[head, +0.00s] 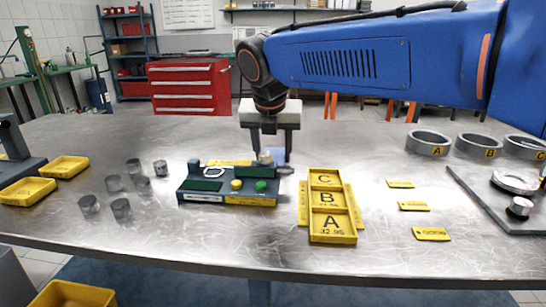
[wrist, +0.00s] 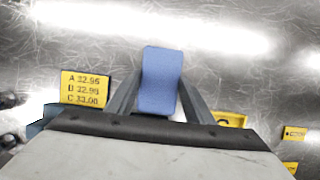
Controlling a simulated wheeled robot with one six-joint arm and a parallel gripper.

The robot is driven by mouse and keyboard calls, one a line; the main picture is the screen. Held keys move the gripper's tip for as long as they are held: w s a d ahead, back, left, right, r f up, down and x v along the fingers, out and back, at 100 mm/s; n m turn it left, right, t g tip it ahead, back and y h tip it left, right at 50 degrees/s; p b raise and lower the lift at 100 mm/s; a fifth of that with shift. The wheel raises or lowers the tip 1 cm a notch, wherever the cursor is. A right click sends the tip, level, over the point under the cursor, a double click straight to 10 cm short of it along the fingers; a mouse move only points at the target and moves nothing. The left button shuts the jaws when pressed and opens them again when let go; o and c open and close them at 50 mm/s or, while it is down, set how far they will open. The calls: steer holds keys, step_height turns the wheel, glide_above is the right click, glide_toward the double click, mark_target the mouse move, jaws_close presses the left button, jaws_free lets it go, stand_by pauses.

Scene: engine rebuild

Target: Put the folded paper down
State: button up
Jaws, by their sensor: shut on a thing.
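The folded paper (wrist: 161,80) is a blue rectangle held between the two fingers of my gripper (wrist: 160,98) in the wrist view. In the head view my gripper (head: 271,152) points down just behind the dark green device, with the blue folded paper (head: 280,155) partly showing between its fingers. The gripper is shut on the paper. I cannot tell whether the paper touches the table.
Several grey cylinders (head: 122,210) stand left. Metal rings (head: 428,143) and yellow tags (head: 414,206) lie right. The table behind the gripper is clear.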

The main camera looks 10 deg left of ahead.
mark_target(273, 157)
step_height(273, 157, up, 10)
stand_by(0.5)
steer(key=shift+s, duration=0.1)
stand_by(0.4)
